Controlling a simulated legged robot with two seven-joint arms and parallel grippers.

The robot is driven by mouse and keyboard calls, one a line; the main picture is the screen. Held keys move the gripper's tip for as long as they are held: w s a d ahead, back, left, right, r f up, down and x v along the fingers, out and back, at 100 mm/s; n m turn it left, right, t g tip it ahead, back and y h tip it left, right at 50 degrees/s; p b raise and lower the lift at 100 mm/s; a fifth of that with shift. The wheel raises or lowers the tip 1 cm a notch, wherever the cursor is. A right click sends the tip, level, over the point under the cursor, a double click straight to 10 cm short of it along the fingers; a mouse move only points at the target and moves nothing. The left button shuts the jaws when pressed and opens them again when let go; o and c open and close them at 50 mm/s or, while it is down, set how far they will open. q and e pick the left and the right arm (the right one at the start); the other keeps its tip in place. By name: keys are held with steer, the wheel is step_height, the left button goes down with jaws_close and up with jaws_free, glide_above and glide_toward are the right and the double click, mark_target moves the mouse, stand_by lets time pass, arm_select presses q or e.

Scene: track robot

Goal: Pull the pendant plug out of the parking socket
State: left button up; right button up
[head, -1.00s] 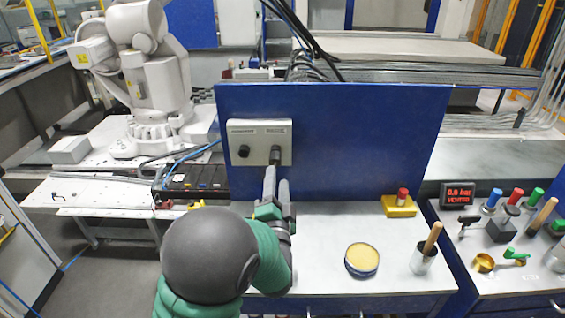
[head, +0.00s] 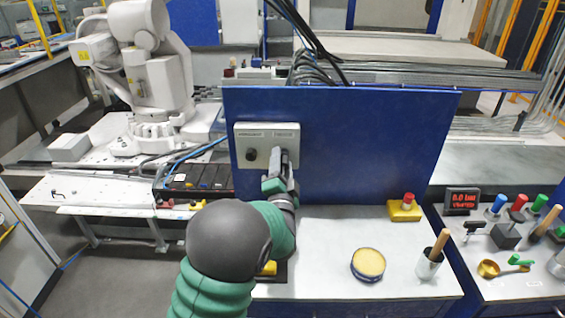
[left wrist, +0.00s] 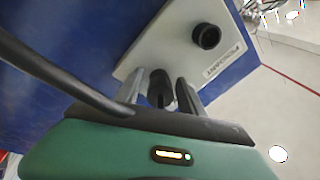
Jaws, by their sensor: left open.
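The grey socket box (head: 258,134) is mounted on the blue upright panel. A black round plug or socket (head: 251,154) sits on its left half and also shows in the left wrist view (left wrist: 206,36). The other black plug (left wrist: 160,88) is on the right half of the box, mostly hidden in the head view by my gripper. My left gripper (head: 284,158) is at this plug, and in the left wrist view (left wrist: 160,90) its two fingers stand open on either side of it. My right gripper is in neither view.
The blue panel (head: 360,140) stands behind the white worktop (head: 330,235). A yellow button box (head: 405,209), a round yellow tin (head: 368,264) and a cup with a wooden handle (head: 429,262) stand to the right. A black cable (left wrist: 60,70) crosses the left wrist view.

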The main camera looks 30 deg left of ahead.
arm_select(q)
steer(key=shift+d+r, duration=0.1)
steer(key=shift+r, duration=0.05)
steer(key=shift+s+d+r, duration=0.1)
steer(key=shift+d+r, duration=0.05)
steer(key=shift+d, duration=0.4)
steer(key=shift+a+f, duration=0.25)
steer(key=shift+a, duration=0.6)
steer(key=shift+d, duration=0.2)
steer(key=c, duration=0.6)
jaws_close()
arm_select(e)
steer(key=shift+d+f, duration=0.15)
arm_select(q)
steer(key=shift+r, duration=0.1)
steer(key=o, duration=0.9)
jaws_free()
steer(key=shift+c, duration=0.2)
